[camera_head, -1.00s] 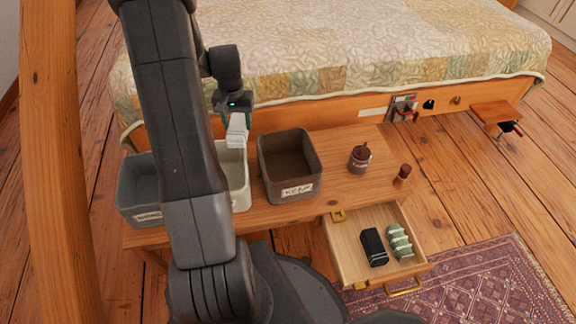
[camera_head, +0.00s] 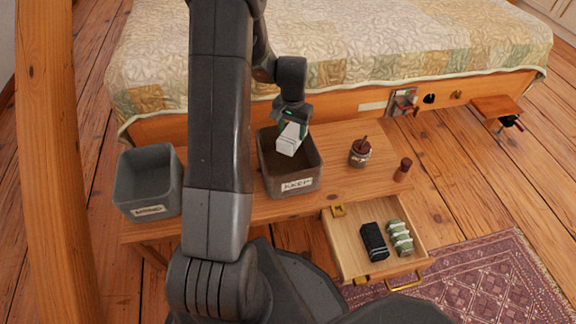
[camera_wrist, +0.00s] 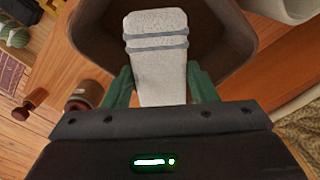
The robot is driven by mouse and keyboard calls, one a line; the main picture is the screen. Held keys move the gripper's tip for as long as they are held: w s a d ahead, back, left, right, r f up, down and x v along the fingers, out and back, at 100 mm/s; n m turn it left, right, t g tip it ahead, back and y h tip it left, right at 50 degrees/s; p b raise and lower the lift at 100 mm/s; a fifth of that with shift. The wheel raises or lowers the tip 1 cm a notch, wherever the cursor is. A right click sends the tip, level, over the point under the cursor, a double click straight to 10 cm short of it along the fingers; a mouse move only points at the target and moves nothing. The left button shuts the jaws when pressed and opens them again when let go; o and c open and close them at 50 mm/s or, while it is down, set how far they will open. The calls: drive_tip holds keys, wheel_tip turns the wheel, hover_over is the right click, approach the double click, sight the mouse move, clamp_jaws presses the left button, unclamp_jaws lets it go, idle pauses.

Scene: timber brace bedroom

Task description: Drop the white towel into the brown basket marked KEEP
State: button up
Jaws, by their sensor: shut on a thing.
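The white towel (camera_head: 290,140) is a small folded bundle. In the wrist view the towel (camera_wrist: 156,50) shows two grey bands. My gripper (camera_head: 291,128) is shut on the towel, and its green fingers sit either side of it in the wrist view (camera_wrist: 158,88). The brown basket (camera_head: 291,186), with a label reading KEEP, stands on the wooden bench. The towel is over the basket's opening, seen against its dark inside. I cannot tell how far it is below the rim. The basket also shows behind the towel in the wrist view (camera_wrist: 225,40).
A grey basket (camera_head: 148,185) stands at the bench's left end; my arm hides the cream basket between. A brown jar (camera_head: 360,152) and a dark-topped stopper (camera_head: 403,169) stand right of the KEEP basket. An open drawer (camera_head: 350,240) holds a black and a green bundle.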

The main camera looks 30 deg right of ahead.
drive_tip(key=shift+f+b, duration=0.65)
drive_tip(key=shift+f, duration=0.7)
drive_tip(key=o, duration=1.1)
wheel_tip(320, 180, up, 14)
drive_tip(key=p, duration=0.4)
drive_tip(key=shift+p, duration=0.4)
drive_tip(key=shift+f, duration=0.1)
